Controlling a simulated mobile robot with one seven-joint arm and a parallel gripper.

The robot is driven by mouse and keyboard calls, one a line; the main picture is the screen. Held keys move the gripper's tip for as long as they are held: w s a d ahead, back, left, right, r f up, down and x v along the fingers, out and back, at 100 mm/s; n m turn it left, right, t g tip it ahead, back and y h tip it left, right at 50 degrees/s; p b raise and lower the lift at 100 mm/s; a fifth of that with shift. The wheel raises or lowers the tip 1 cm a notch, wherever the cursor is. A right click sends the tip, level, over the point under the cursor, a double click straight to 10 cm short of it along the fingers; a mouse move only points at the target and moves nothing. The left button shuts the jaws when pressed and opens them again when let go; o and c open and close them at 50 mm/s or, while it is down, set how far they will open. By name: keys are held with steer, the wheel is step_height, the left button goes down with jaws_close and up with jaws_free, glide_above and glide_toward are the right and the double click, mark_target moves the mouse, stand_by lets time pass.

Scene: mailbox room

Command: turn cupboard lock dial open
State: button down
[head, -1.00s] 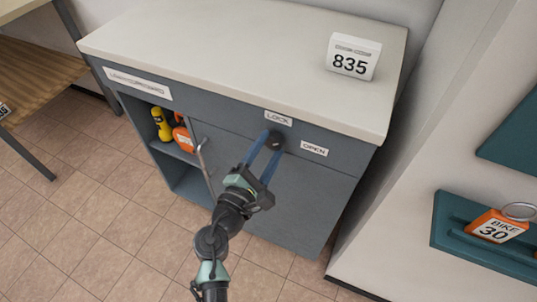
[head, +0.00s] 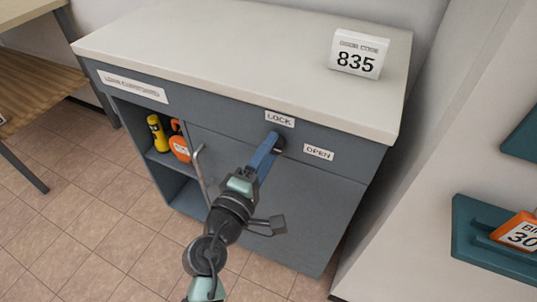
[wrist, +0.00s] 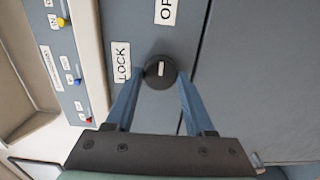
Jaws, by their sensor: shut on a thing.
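The lock dial (wrist: 161,73) is a small black round knob on the grey cupboard front (head: 300,205), and its dark edge (head: 281,145) shows in the head view. In the wrist view its white mark runs upward, in line with the OPEN label (wrist: 166,11). The LOCK label (wrist: 121,62) is left of it there. In the head view the LOCK label (head: 279,119) is above the dial and the OPEN label (head: 319,152) to its right. My gripper (wrist: 160,77) is shut on the dial, one blue finger on each side. In the head view the fingers (head: 272,147) overlap and partly hide the dial.
A bar handle (head: 200,172) sticks out left of the dial. An open shelf holds a yellow item (head: 157,133) and an orange item (head: 179,147). A sign reading 835 (head: 357,54) stands on the cupboard top (head: 230,45). A teal tray (head: 485,245) is at right.

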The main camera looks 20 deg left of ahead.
stand_by(0.5)
steer(key=shift+c, duration=1.4)
jaws_free()
steer(key=shift+s, duration=0.1)
steer(key=s, duration=1.2)
steer(key=shift+s+a, duration=0.2)
steer(key=shift+s, duration=0.2)
